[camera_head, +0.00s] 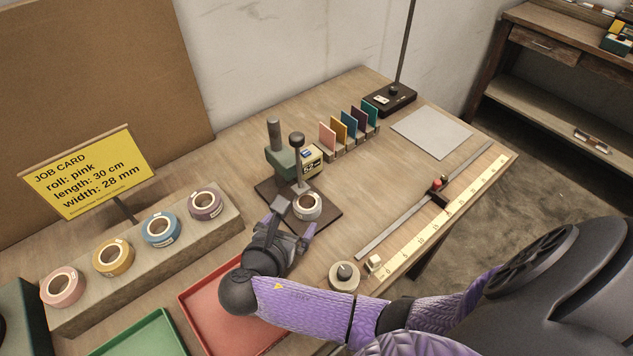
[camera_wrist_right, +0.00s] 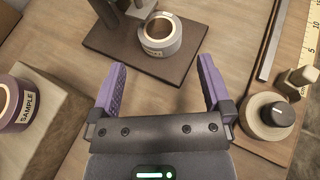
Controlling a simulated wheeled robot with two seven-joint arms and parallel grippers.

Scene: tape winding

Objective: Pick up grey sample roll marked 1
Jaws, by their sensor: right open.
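A grey tape roll (camera_head: 307,207) with a pale core lies on the dark brown base plate (camera_head: 330,222) of a small green stand (camera_head: 281,162). In the right wrist view the roll (camera_wrist_right: 172,47) is at the top centre, with a small pale label whose marking I cannot read. My right gripper (camera_head: 290,224) is open and empty on the near side of the roll. In the wrist view its purple fingers (camera_wrist_right: 160,72) point toward the roll, with a gap between them and it. My left gripper is not in view.
Pink (camera_head: 63,287), yellow, blue and purple rolls sit on a stepped block (camera_head: 206,236) at left. A red tray (camera_head: 203,314) lies below my right forearm. A round knob block (camera_head: 344,276) and a ruler (camera_head: 449,215) are at right. A job card (camera_head: 91,170) stands behind.

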